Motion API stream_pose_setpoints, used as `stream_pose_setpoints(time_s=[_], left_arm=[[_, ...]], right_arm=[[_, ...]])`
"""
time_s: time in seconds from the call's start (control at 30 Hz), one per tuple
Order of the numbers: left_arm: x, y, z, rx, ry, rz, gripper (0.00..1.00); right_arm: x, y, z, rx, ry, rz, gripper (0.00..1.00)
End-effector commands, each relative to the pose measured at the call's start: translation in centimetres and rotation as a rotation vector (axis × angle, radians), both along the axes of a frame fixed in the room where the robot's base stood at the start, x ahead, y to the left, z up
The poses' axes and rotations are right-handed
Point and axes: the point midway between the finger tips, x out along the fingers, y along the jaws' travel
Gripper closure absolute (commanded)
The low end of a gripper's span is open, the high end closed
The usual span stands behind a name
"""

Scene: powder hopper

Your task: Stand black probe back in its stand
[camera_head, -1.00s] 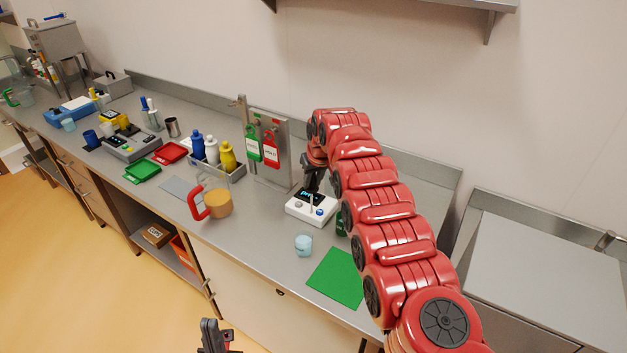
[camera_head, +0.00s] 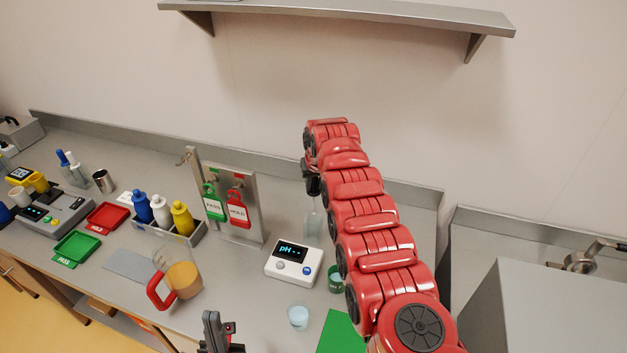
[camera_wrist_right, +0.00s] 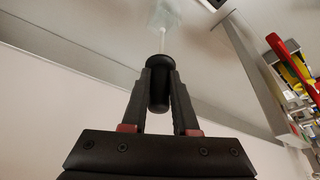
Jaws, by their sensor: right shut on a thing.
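The black probe (camera_wrist_right: 159,85) is between the fingers of my right gripper (camera_wrist_right: 159,88), which is shut on its black handle. Its thin pale shaft points at a clear, glass-like holder (camera_wrist_right: 166,14) in the right wrist view. In the head view my right gripper (camera_head: 312,180) holds the probe above this clear holder (camera_head: 313,226), which stands behind the pH meter (camera_head: 293,262). The shaft's tip is at or near the holder's top; I cannot tell whether it is inside. My left gripper (camera_head: 218,330) is at the bottom edge, in front of the bench; its jaw opening is unclear.
A beaker of pale blue liquid (camera_head: 298,317), a green cup (camera_head: 336,279) and a green mat (camera_head: 341,333) are near the meter. A steel panel with PASS and HOLD tags (camera_head: 245,215) stands left of the holder. A jug with a red handle (camera_head: 178,282) is further left.

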Motion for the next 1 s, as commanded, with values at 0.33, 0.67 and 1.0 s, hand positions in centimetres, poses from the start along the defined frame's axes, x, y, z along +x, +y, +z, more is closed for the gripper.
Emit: stream_pose_setpoints(time_s=[0.33,0.67,1.0], left_arm=[[0.0,0.0,-3.7,0.000,0.000,0.000,1.00],[0.0,0.0,-5.5,0.000,0.000,0.000,1.00],[0.0,0.0,-5.4,0.000,-0.001,0.000,1.00]], right_arm=[[0.0,0.0,-5.7,0.001,0.000,0.001,1.00],[0.0,0.0,-8.1,0.000,0.001,0.000,1.00],[0.0,0.0,-8.0,0.000,0.000,0.000,1.00]])
